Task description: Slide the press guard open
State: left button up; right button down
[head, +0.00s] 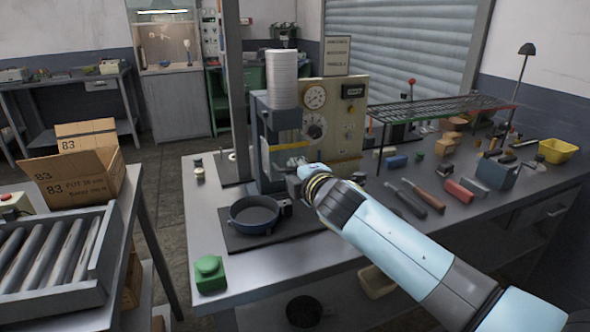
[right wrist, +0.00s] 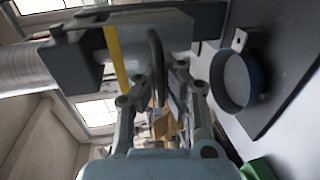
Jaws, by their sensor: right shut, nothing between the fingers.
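The press (head: 272,115) stands on the bench, with a pale ribbed cylinder on top. A yellow strip (head: 288,146) crosses its front; the strip also shows in the right wrist view (right wrist: 116,58). I cannot clearly make out the guard's outline. A dark curved handle (right wrist: 154,50) is beside the strip, close to the tips of my right gripper (right wrist: 166,84). The gripper is shut and empty; whether it touches the handle is unclear. In the head view my right gripper (head: 297,170) is at the press front, partly hiding it. My left gripper is out of view.
A round dark pan (head: 254,209) sits on a black mat (head: 238,243) before the press; the pan shows in the right wrist view (right wrist: 219,80). A green block (head: 210,273) is at the front left corner. Tools and a wire rack (head: 445,108) occupy the right side.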

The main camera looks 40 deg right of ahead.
jog(key=c, duration=2)
grip_release()
jog(key=shift+f, duration=0.1)
jog(key=o, duration=0.6)
jog(key=shift+s, duration=0.1)
jog(key=v, duration=1.2)
